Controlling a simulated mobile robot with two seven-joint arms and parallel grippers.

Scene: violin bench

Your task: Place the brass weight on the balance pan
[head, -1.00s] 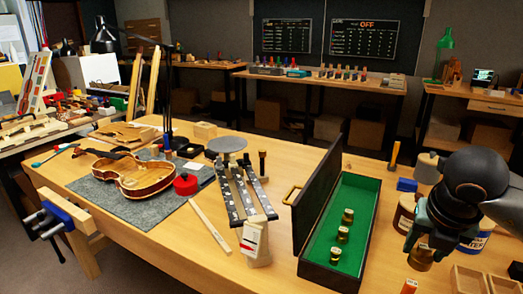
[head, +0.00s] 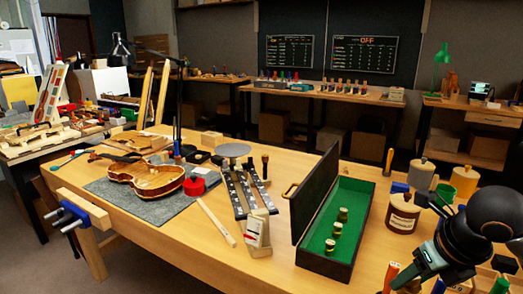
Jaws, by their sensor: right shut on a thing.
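The balance pan (head: 233,150) is a grey round disc at the far end of a dark speckled double-rail stand (head: 240,194), and looks empty. A pale block (head: 258,233) stands at the near end. My right gripper (head: 412,276) is at the lower right, beyond the case's right side and well away from the pan. It is shut on a brass weight, which its fingers hide now. My left gripper is not in view.
The case's raised lid (head: 316,197) stands between the pan and my right gripper. A violin body (head: 147,178) lies on a grey mat (head: 140,210), beside a red round object (head: 195,186). Jars (head: 402,214) crowd the right. The front of the bench is clear.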

